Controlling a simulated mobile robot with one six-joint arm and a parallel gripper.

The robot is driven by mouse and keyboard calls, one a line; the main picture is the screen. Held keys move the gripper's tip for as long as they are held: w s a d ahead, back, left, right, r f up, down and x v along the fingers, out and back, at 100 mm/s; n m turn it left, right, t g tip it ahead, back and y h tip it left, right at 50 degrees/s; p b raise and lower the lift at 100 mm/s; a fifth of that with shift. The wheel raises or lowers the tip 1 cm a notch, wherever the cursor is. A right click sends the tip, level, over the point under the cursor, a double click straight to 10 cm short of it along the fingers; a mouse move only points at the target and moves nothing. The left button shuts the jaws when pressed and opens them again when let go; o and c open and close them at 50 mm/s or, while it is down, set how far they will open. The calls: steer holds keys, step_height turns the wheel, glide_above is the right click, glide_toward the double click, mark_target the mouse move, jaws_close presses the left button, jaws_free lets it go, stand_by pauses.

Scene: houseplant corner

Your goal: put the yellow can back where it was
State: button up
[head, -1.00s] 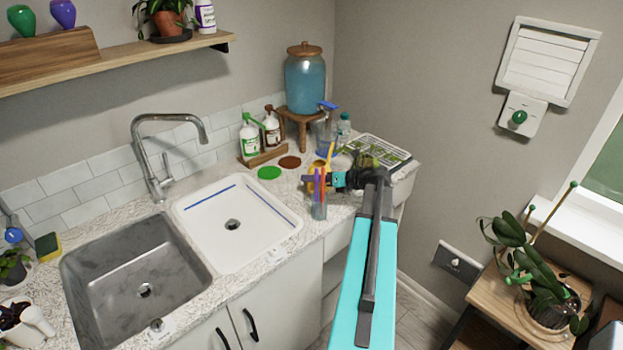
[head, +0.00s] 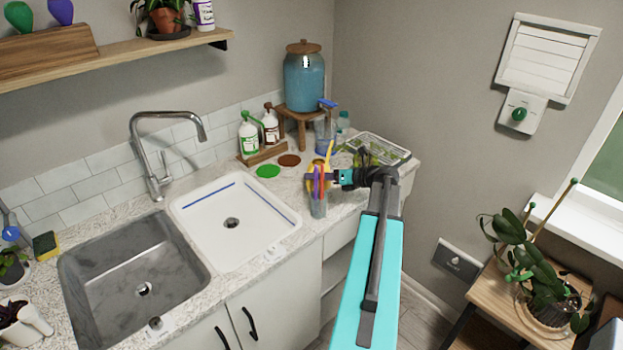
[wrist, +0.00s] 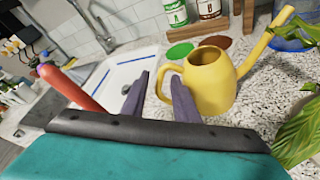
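The yellow watering can (wrist: 210,88) stands upright on the speckled counter in the wrist view, its spout pointing up to the right and its loop handle toward my fingers. In the head view the can (head: 330,152) is partly hidden behind coloured tool handles and my gripper (head: 318,178). My gripper (wrist: 158,95) is open in the wrist view, its two dark fingers apart. The can's handle shows between the fingers, close to the right one; I cannot tell whether they touch.
A green disc (head: 268,171) and a brown disc (head: 289,161) lie on the counter behind the can. Orange and purple handles stand in a clear cup (head: 318,208) in front.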

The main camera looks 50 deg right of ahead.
steer(key=b+v, duration=0.2)
steer(key=v, duration=0.7)
steer(key=shift+s, duration=0.3)
steer(key=shift+r, duration=0.1)
stand_by(0.4)
